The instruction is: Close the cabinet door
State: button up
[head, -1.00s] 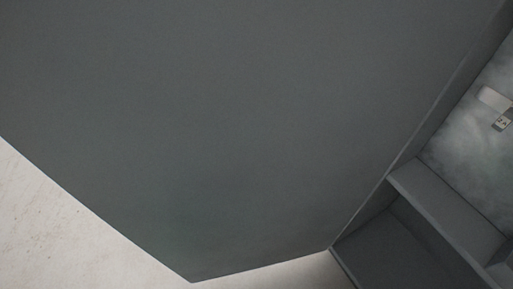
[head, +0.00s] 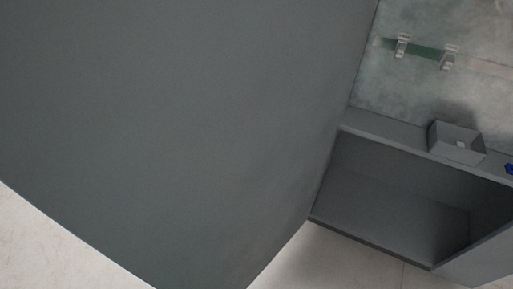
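The cabinet door (head: 180,130) is a large flat dark grey panel that fills the left and middle of the head view. It stands open, and its right edge meets the cabinet near its lower left corner. The cabinet (head: 385,205) is grey, and its open, empty-looking lower compartment shows at the lower right. The door hides much of what lies behind it. My gripper is not in view.
A small grey open box (head: 456,142) sits on the ledge above the compartment. A blue thing (head: 509,169) is cut off at the right edge. Metal fittings (head: 402,46) show on the wall. Pale floor (head: 50,245) is clear at the lower left.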

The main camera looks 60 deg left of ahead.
aim_at(187, 143)
jog(key=z, duration=0.65)
jog(key=k, duration=2.55)
jog(key=u, duration=1.3)
jog(key=i, duration=1)
jog(key=z, duration=0.05)
